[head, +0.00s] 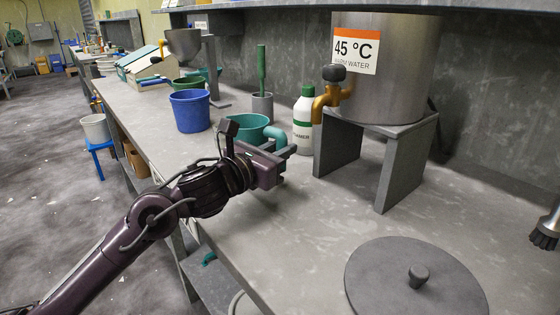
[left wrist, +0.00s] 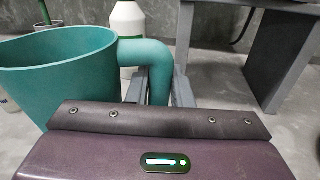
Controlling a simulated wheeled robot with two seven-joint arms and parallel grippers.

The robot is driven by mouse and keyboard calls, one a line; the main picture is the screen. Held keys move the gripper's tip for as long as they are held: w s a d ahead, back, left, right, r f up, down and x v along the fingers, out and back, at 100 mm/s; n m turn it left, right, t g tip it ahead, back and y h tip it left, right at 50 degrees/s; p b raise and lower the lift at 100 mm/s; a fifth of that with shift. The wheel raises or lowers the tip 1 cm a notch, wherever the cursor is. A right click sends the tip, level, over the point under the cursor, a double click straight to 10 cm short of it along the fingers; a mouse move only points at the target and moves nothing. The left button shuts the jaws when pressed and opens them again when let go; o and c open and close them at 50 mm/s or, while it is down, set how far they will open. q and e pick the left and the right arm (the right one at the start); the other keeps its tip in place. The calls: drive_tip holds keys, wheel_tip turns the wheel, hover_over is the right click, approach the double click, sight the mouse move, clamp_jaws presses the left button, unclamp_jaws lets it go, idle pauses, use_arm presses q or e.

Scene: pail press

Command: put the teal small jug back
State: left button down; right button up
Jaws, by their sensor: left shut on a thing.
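The teal small jug (head: 246,127) is upright in the middle of the head view, over the grey counter. In the left wrist view the jug (left wrist: 62,72) fills the left side, with its handle toward the middle. My left gripper (head: 286,152) is shut on the jug's handle; its fingers (left wrist: 160,88) lie on both sides of the handle in the left wrist view. My forearm and gripper hide the jug's lower part, so I cannot tell whether its base touches the counter. My right gripper is not in view.
A white bottle with a green cap (head: 303,120) stands just behind the jug. A steel warm-water tank (head: 400,85) with a brass tap sits on a grey stand (head: 392,170). A blue bucket (head: 190,112) is to the left. A round grey lid (head: 390,285) lies front right.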

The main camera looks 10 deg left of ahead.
use_arm(q)
drive_tip(key=shift+f, duration=1)
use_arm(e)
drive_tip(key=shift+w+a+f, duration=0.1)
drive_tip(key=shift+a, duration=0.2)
use_arm(q)
drive_tip(key=shift+f+b, duration=0.15)
drive_tip(key=shift+b, duration=0.15)
drive_tip(key=c, duration=1.6)
unclamp_jaws()
drive_tip(key=shift+c, duration=0.2)
drive_tip(key=o, duration=0.4)
drive_tip(key=shift+c, duration=0.2)
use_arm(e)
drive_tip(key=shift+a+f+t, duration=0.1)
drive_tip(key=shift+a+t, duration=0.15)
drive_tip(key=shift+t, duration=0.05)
